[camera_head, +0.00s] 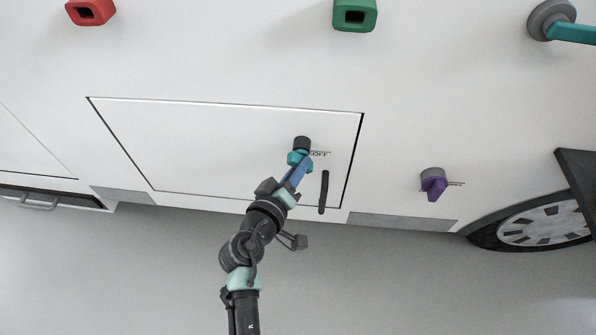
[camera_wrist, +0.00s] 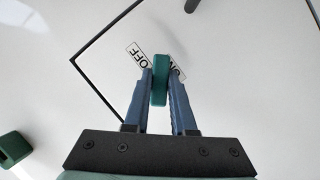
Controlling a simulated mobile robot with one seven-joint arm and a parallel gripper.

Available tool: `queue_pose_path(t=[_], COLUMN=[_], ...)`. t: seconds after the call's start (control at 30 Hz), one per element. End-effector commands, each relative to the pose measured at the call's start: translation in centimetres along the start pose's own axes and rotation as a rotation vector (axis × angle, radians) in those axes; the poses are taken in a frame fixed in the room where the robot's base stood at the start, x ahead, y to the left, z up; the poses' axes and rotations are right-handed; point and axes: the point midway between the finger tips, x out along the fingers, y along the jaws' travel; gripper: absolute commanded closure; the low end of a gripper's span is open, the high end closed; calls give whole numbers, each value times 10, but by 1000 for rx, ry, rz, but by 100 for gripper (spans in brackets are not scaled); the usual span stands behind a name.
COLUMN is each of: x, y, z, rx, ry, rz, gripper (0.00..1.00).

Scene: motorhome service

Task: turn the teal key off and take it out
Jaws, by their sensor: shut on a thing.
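The teal key (camera_head: 294,157) sits at a dark round lock (camera_head: 302,142) on the white hatch panel, beside a label reading OFF (camera_head: 320,154). In the wrist view the key (camera_wrist: 160,84) shows edge-on between the two blue fingers of my gripper (camera_wrist: 160,80). My gripper also shows in the head view (camera_head: 297,172), at the key. It is shut on the key. The label in the wrist view shows OFF on the left of the key and ON, partly hidden, on the right. The lock is hidden behind the key in the wrist view.
A black handle (camera_head: 323,192) is close to the right of my gripper. A purple key (camera_head: 434,187) is farther right. Red (camera_head: 91,11) and green (camera_head: 355,15) square sockets and a teal lever (camera_head: 572,32) are above. A wheel (camera_head: 540,228) is at lower right.

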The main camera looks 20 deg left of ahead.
Motion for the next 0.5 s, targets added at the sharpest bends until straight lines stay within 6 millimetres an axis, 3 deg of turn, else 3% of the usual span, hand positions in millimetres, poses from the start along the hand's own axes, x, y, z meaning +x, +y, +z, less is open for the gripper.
queue_pose_path(t=[0.5], x=[1], y=[1], z=[2], rx=[-86], ry=[-3], rz=[38], gripper=[100])
